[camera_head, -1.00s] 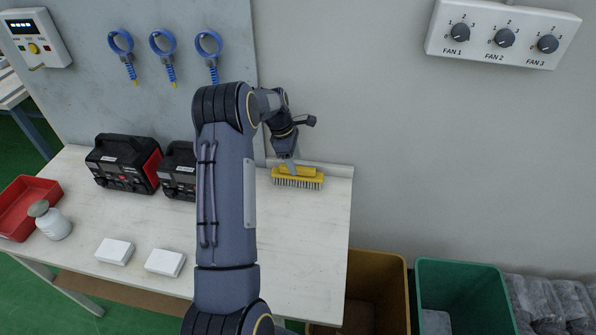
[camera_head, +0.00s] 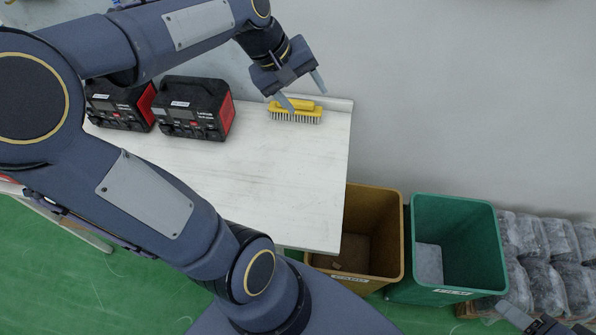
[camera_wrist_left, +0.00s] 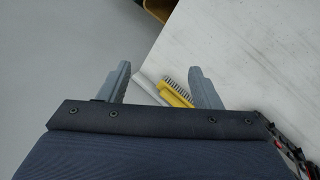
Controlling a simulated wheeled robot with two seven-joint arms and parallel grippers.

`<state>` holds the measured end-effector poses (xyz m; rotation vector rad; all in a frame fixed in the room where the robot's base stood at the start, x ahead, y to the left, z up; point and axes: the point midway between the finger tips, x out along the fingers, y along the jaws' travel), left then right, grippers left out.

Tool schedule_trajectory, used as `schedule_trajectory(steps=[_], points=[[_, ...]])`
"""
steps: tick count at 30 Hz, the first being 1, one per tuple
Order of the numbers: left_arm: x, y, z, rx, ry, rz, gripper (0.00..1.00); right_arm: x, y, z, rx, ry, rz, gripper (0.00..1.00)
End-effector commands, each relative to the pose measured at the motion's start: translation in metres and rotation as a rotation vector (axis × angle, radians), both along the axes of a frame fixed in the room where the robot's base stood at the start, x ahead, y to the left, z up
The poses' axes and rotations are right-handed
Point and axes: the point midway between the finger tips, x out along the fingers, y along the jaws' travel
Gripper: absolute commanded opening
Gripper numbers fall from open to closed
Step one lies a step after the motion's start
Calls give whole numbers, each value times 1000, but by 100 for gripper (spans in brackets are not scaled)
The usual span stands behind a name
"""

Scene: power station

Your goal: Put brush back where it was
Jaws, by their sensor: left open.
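The yellow brush (camera_head: 297,116) with dark bristles lies on the white table (camera_head: 300,185), at its back right corner by the wall. It also shows in the left wrist view (camera_wrist_left: 177,93), beside the right-hand finger. My left gripper (camera_head: 307,95) is open and empty, its fingers spread over the brush and seemingly apart from it. In the left wrist view the left gripper (camera_wrist_left: 160,82) has a wide gap between its fingers. Part of my right gripper (camera_head: 535,320) seems to show at the bottom right corner; its jaws are not clear.
Two black and red devices (camera_head: 195,108) stand left of the brush. A brown bin (camera_head: 372,192) and a green bin (camera_head: 455,203) stand right of the table, with grey wrapped packs (camera_head: 540,250) beyond. The table's front middle is clear. My left arm covers much of the left side.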

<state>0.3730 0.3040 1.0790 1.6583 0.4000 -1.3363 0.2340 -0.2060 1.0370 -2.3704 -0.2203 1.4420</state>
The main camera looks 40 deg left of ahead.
Motion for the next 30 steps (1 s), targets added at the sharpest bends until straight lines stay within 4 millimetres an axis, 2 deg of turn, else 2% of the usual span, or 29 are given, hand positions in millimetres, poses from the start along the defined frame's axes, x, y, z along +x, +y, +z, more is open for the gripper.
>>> schedule_trajectory(steps=[1,6,9,12,17,30], points=[[-24,-19,3,34,-58,-100,58,0,0,0,0,0,0,53],[-90,-66,-11,168,-230,-419,58,0,0,0,0,0,0,53],[-116,-83,-25,235,-301,-553,58,0,0,0,0,0,0,53],[-131,-94,-36,279,-345,-637,58,0,0,0,0,0,0,53],[-139,-99,-42,304,-368,-685,58,0,0,0,0,0,0,53],[-138,-98,-42,302,-366,-683,58,0,0,0,0,0,0,53]])
